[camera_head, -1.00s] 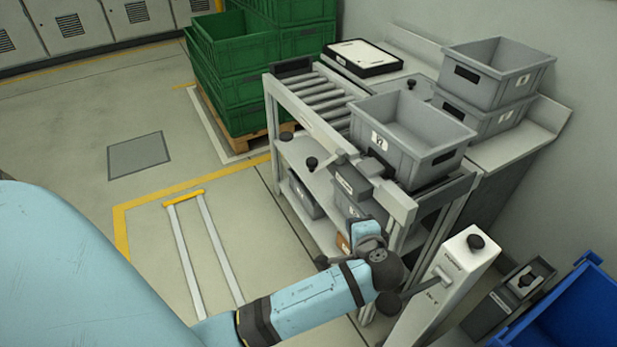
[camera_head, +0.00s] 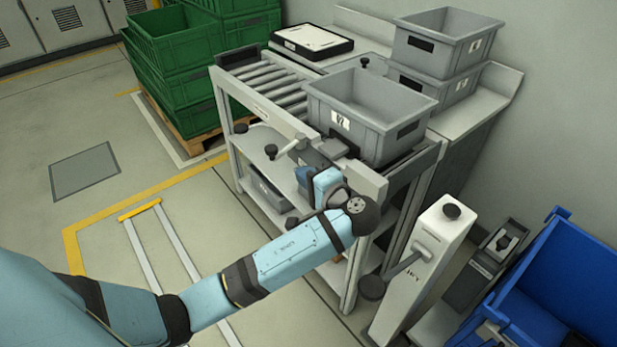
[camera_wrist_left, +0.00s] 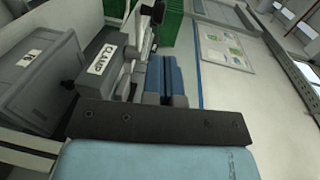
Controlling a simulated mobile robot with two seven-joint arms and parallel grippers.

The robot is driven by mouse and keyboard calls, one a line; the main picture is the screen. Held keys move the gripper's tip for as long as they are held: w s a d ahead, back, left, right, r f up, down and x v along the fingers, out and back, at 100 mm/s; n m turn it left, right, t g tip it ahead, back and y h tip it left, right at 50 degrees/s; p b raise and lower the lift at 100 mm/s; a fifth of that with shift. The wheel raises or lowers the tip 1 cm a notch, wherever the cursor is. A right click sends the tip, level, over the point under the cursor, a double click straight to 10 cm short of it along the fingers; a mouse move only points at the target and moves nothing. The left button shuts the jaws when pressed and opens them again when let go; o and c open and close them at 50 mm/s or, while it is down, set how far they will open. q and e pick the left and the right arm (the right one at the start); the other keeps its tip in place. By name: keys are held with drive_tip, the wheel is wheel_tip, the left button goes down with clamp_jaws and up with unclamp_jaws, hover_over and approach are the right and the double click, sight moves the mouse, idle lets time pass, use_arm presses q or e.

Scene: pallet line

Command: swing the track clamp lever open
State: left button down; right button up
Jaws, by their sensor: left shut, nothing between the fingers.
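The track clamp (camera_head: 318,153) is a grey block on the near side rail of the roller track. Its lever (camera_head: 289,146) sticks out to the left and ends in a black knob (camera_head: 271,152). In the left wrist view the block carries a CLAMP label (camera_wrist_left: 103,60), and the lever (camera_wrist_left: 143,32) stands beyond it with a dark knob. My left gripper (camera_head: 326,182) is just below and in front of the clamp, with its fingers shut and empty. Its blue fingers (camera_wrist_left: 166,82) show beside the clamp; whether they touch it I cannot tell. My right gripper is not in view.
A grey crate (camera_head: 325,100) sits on the roller track (camera_head: 262,86), close behind the clamp. A white post (camera_head: 425,262) with a black-knobbed arm stands to the right, beside a blue bin (camera_head: 540,285). Green crates (camera_head: 175,60) stand at the back left. The floor left of the track is open.

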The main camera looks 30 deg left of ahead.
sight(270, 151)
use_arm(q)
drive_tip(key=b+x, duration=0.1)
drive_tip(key=x, duration=0.9)
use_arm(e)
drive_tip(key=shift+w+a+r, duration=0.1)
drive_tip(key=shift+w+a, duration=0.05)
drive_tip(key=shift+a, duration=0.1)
use_arm(q)
drive_tip(key=shift+a+t, duration=0.2)
drive_tip(key=shift+t, duration=0.1)
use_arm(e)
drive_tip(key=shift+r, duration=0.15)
use_arm(q)
drive_tip(key=shift+a+m, duration=0.15)
drive_tip(key=shift+m, duration=0.15)
drive_tip(key=shift+s+a+r+m+t+h+p, duration=0.1)
drive_tip(key=shift+a+r+m+t+h+p, duration=0.05)
drive_tip(key=shift+a+m+t+h+p, duration=0.6)
drive_tip(key=w+a+m+t+h+p, duration=0.3)
drive_tip(key=a+m+t+h, duration=0.3)
drive_tip(key=a, duration=0.2)
drive_tip(key=shift+p, duration=0.4)
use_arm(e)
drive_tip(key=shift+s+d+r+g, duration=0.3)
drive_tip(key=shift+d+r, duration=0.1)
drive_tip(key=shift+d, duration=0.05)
use_arm(q)
drive_tip(key=shift+a, duration=0.2)
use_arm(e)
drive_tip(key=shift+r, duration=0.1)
